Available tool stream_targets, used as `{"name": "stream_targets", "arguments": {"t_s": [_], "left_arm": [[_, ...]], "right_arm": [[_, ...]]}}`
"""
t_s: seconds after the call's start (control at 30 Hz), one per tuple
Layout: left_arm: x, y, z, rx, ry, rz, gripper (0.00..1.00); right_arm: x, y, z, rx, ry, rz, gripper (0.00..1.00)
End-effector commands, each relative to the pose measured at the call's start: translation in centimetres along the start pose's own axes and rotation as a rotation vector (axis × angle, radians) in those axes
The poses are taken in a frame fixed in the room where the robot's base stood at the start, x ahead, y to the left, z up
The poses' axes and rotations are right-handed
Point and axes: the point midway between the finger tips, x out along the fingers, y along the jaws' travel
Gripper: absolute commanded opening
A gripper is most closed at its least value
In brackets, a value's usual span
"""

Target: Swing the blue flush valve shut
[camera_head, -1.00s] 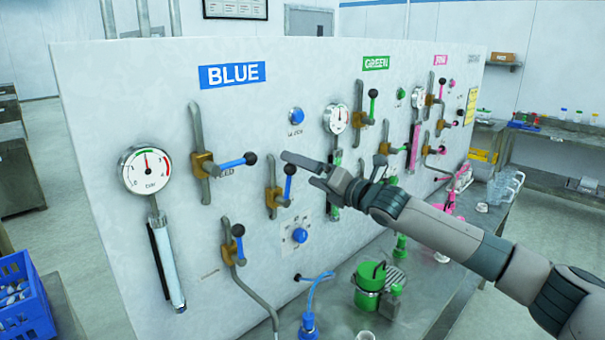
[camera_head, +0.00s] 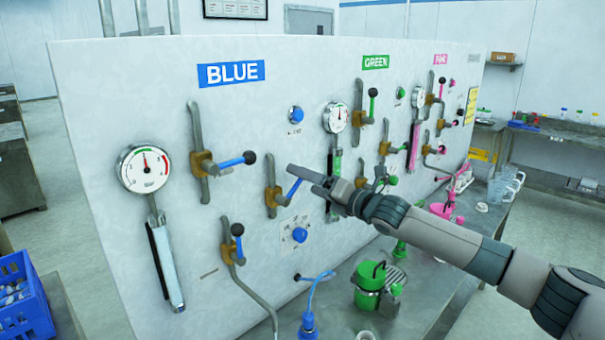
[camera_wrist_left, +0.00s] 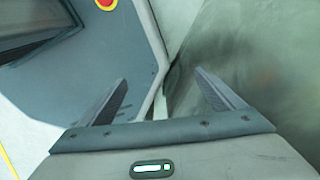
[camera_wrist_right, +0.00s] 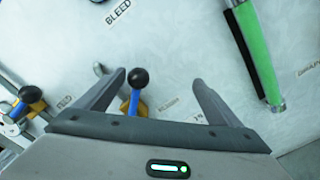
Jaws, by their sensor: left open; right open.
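The blue lever (camera_head: 294,188) of the middle brass valve in the BLUE section leans up and right from its body (camera_head: 273,197). In the right wrist view its black knob (camera_wrist_right: 137,78) and short blue stem stand between my right gripper's open fingers, nearer the left finger. The label beside it is too blurred to read surely. My right gripper (camera_head: 302,179) is open, its fingers around the lever; the head view partly hides the knob behind a finger. I cannot tell whether a finger touches it. My left gripper (camera_wrist_left: 161,78) is open and empty.
Another blue-handled valve (camera_head: 207,163) is above left, and one (camera_head: 232,243) is below left. A blue dial (camera_head: 299,235) lies just below, a blue button (camera_head: 296,115) above. A green-banded gauge tube (camera_wrist_right: 255,50) is beside the right gripper. A green pot (camera_head: 370,285) stands on the bench.

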Motion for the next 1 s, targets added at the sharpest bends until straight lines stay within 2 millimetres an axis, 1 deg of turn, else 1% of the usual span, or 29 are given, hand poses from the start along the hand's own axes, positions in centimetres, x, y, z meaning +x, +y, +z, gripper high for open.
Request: {"name": "stream_targets", "arguments": {"t_s": [0.37,0.77,1.0], "left_arm": [[0.7,0.0,0.1,0.0,-0.001,0.0,0.88],[0.7,0.0,0.1,0.0,-0.001,0.0,0.88],[1.2,0.0,0.2,0.0,-0.001,0.0,0.88]], "right_arm": [[0.0,-1.7,-0.8,0.0,-0.001,0.001,0.88],[0.0,-1.8,-0.8,0.001,-0.001,0.002,0.88],[0.0,-2.4,-1.4,0.0,-0.001,0.002,0.88]]}}
